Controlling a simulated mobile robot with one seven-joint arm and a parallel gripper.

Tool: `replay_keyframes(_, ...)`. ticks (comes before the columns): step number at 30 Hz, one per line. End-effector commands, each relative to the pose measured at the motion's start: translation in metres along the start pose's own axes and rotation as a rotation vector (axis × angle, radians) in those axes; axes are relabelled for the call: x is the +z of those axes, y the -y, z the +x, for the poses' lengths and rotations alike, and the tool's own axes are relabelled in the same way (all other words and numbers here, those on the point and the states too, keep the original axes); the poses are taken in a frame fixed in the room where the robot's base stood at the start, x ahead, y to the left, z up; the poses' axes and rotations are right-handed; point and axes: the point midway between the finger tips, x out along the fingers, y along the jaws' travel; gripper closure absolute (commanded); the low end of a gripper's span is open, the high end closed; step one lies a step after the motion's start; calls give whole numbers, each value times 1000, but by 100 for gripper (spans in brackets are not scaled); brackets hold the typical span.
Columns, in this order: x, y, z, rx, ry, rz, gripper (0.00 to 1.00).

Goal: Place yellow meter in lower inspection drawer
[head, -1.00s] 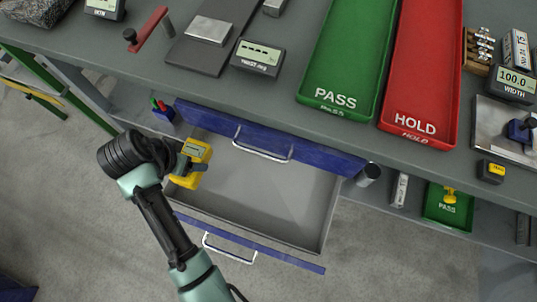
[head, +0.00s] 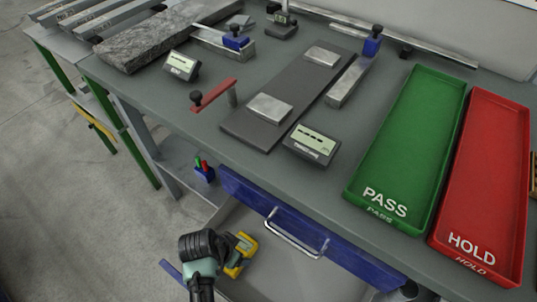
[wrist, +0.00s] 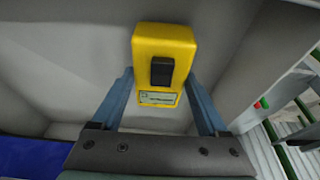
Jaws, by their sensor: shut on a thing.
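The yellow meter (head: 245,249) is in my gripper (head: 234,254) at the left side of the open lower drawer (head: 310,283). In the wrist view the yellow meter (wrist: 163,42), with a dark button and a small label, sits between the two blue-grey fingers of my gripper (wrist: 160,76). The grey drawer interior shows behind it. I cannot tell whether the meter touches the drawer floor. The lower drawer's front is mostly out of the head view.
The shut upper drawer (head: 246,198) has a blue front and a metal handle (head: 294,236), just beyond my gripper. Above, the bench holds a green PASS tray (head: 412,150), a red HOLD tray (head: 487,180) and a small display gauge (head: 312,145). Most of the visible drawer floor is clear.

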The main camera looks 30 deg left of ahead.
Motion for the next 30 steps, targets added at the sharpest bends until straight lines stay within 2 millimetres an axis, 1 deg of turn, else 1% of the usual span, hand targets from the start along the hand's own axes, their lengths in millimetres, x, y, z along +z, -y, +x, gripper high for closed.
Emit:
replay_keyframes(1, -4, -11, -1, 1, -1, 5, 94)
replay_keyframes(4, -11, -29, 2, 1, -1, 4, 94)
replay_keyframes(7, -16, -41, 3, -1, -2, 2, 94)
replay_keyframes(11, -19, -48, 4, -1, -2, 1, 94)
replay_keyframes(18, -31, -84, 8, 0, -2, 3, 94)
replay_keyframes(20, -28, -83, 16, 0, 1, -3, 94)
replay_keyframes(22, -27, -82, 20, -1, -1, -3, 94)
replay_keyframes(30, -27, -82, 20, -1, -2, -1, 94)
